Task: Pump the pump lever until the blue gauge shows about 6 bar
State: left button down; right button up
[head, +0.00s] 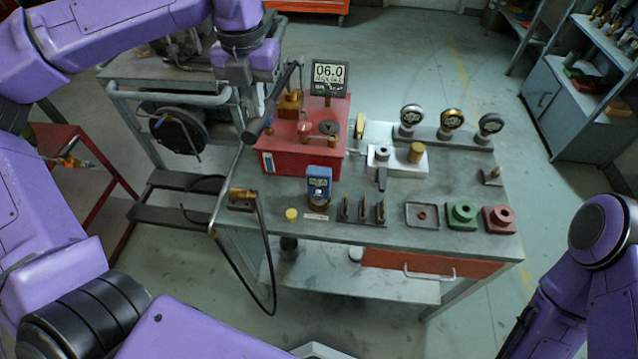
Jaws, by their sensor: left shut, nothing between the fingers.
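The red pump unit (300,152) stands on the back left of the grey workbench. Its pump lever (257,126) has a dark grip and slants up to the right beside the brass block. The blue gauge (318,183) stands in front of the pump; its small digits are hard to read. The black display (329,74) behind the pump reads 06.0. My left gripper (243,105) points down from the upper left, shut and empty, close to the lever's grip; I cannot tell if they touch. My right arm is at the lower right, its gripper out of view.
Three dial gauges (451,119) stand at the bench's back right. A white valve block (396,161), a tray (422,215), and green (461,214) and red (499,219) blocks are on the right. A black hose (267,262) hangs at the front left.

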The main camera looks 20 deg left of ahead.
dwell(0.6)
pick_arm(q)
notch_tip(320, 180, up, 5)
jog(key=p, duration=0.4)
jog(key=shift+r+p, duration=0.15)
jog(key=shift+p, duration=0.15)
jog(key=shift+f, duration=0.2)
